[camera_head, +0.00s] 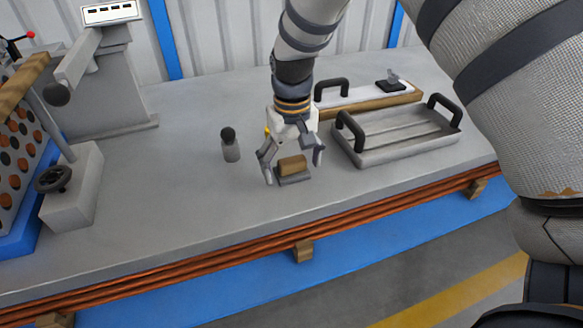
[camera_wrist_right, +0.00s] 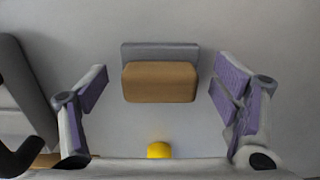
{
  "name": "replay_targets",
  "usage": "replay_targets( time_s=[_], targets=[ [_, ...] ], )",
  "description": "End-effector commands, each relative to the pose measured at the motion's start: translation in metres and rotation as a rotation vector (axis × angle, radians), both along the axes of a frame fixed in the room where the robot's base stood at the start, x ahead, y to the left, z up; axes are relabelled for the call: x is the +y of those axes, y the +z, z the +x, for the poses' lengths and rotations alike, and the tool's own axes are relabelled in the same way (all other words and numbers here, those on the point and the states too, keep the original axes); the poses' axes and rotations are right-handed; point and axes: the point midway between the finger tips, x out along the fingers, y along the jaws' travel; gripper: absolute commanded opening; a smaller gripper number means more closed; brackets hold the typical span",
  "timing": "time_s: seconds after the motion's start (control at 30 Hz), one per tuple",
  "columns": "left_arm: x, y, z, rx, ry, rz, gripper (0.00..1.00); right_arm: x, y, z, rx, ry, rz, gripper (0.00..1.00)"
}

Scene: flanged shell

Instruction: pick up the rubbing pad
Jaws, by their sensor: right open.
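The rubbing pad (camera_head: 292,167) lies on the grey bench top, a tan block on a wider grey base. It also shows in the right wrist view (camera_wrist_right: 160,82), centred ahead of the fingers. My right gripper (camera_head: 294,172) is open above the pad, with one finger to each side of it. In the right wrist view my right gripper (camera_wrist_right: 162,92) has its purple-lined fingers spread wider than the pad, with clear gaps on both sides and nothing between them in contact. My left gripper is not in view.
A grey tray with black handles (camera_head: 400,135) stands right of the pad. Behind it is a wooden-edged board (camera_head: 370,102) with a small black item (camera_head: 390,82). A dark-topped cylinder (camera_head: 230,145) stands to the left. A grey machine (camera_head: 105,95) is further left.

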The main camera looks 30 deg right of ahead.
Motion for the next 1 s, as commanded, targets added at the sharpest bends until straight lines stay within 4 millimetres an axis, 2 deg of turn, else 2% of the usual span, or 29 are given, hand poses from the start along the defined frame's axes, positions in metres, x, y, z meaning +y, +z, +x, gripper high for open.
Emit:
replay_targets(
  time_s=[0.07,0.3,0.67,0.77,0.83,1.0],
  targets=[
    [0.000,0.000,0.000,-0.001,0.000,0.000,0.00,0.000,0.001,0.000,-0.001,0.000,0.000,0.82],
    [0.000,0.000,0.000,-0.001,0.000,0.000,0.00,0.000,0.001,0.000,-0.001,0.000,0.000,0.29],
    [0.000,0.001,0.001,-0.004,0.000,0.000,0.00,0.000,0.006,0.000,-0.002,0.001,0.000,0.29],
    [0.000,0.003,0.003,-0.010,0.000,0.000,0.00,0.000,0.020,0.001,-0.006,0.001,0.000,0.29],
    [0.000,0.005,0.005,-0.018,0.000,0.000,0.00,0.000,0.037,0.001,-0.008,0.001,-0.001,0.29],
    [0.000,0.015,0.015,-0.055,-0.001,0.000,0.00,0.036,0.085,-0.012,-0.015,0.005,-0.003,0.29]
  ],
)
